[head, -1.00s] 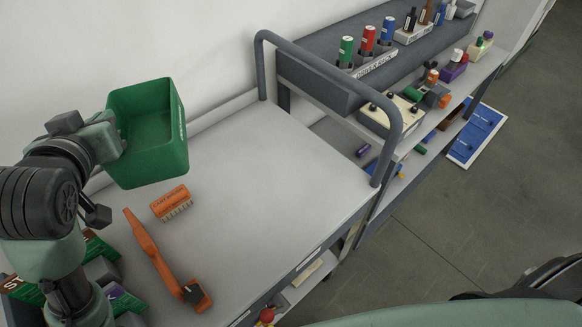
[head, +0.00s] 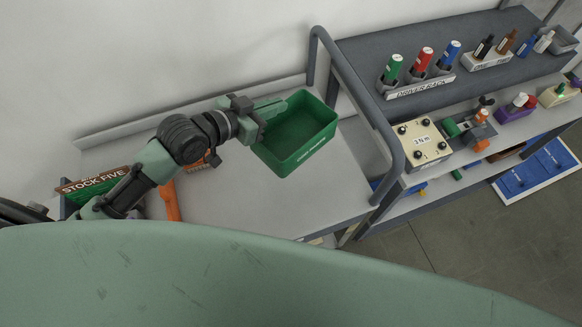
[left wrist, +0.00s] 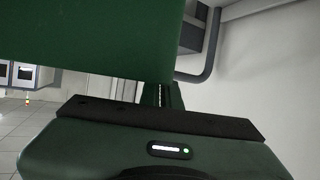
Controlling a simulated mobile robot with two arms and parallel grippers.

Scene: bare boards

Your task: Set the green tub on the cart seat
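The green tub (head: 305,160) is an open, empty box near the grey rail in the head view. My left gripper (head: 268,108) is shut on the tub's left rim and holds it over the light grey surface (head: 235,200). I cannot tell whether its base touches that surface. In the left wrist view the tub (left wrist: 90,40) fills the upper left, hiding much of the finger area. Beyond the rail is a dark grey flat top (head: 390,40); I cannot tell which surface is the cart seat. My right gripper is not in view.
The bent grey rail (head: 365,95) stands right of the tub. A dauber rack (head: 420,85) with several bottles occupies the dark top's front edge. A cream box with knobs (head: 422,140) sits below. An orange-handled tool (head: 171,200) lies left; light surface below the tub is clear.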

